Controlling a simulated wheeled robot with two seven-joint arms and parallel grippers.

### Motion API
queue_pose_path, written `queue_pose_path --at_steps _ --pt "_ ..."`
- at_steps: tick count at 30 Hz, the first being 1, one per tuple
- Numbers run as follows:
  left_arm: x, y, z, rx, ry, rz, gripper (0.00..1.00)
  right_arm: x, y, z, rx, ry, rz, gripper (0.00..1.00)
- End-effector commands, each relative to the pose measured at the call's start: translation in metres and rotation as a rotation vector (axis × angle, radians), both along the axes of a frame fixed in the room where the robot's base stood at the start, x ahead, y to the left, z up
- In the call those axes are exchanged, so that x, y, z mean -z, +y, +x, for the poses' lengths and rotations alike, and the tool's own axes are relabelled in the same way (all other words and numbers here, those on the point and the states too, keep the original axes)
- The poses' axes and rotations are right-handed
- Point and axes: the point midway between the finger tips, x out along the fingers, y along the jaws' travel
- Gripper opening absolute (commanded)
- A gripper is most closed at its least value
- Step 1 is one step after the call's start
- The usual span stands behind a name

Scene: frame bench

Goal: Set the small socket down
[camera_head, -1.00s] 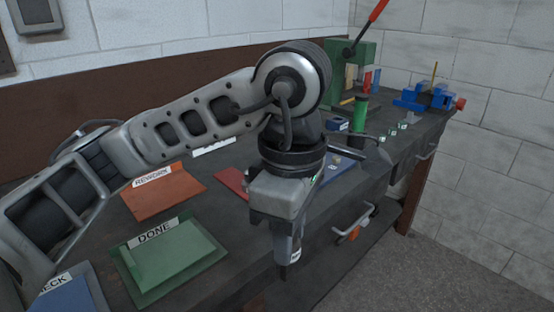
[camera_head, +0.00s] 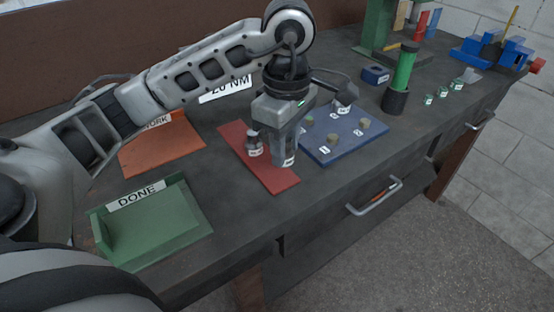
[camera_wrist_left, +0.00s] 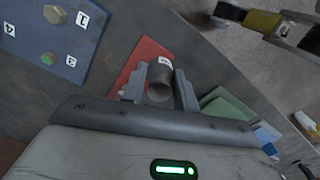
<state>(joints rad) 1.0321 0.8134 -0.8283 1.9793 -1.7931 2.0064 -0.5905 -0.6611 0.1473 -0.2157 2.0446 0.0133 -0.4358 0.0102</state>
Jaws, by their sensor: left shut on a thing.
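My left gripper (camera_head: 282,142) points down over the red mat (camera_head: 272,178) and is shut on a small grey socket (camera_head: 288,159) with a white label. In the left wrist view the held socket (camera_wrist_left: 160,82) sits between the two fingers, with the red mat (camera_wrist_left: 130,67) beyond it. Whether its lower end touches the mat I cannot tell. Another grey socket (camera_head: 254,144) with a label stands on the mat, left of the gripper.
A blue board (camera_head: 345,148) with numbered pegs lies right of the mat; a grey socket (camera_head: 344,106) stands at its back. A green DONE tray (camera_head: 155,231) and an orange REWORK tray (camera_head: 163,152) lie left. A green-handled tool (camera_head: 404,70) stands farther right.

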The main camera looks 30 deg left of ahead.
Motion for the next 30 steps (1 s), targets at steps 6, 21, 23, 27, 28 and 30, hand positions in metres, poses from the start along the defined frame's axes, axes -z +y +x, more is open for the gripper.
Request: queue_pose_path --at_steps 6,21,23,27,28,30 --pt "0.021 0.017 0.009 -0.002 -0.001 -0.001 0.06 -0.001 0.000 0.000 -0.001 0.000 0.001 0.61" --pt "0.063 0.025 0.013 0.000 -0.004 0.000 0.06 -0.005 -0.001 -0.001 0.000 0.002 -0.003 0.61" --pt "0.063 0.025 0.013 0.000 -0.003 0.000 0.06 -0.004 -0.001 -0.001 0.000 0.003 -0.004 0.61" --pt "0.065 0.025 0.013 0.000 -0.003 -0.001 0.06 -0.001 -0.001 -0.002 0.001 0.005 -0.005 0.61" --pt "0.067 0.025 0.013 0.000 -0.003 -0.001 0.06 0.000 -0.001 -0.002 0.001 0.005 -0.005 0.61" --pt "0.066 0.025 0.013 0.000 -0.003 -0.001 0.38 0.000 -0.001 -0.002 0.001 0.007 -0.005 0.61"
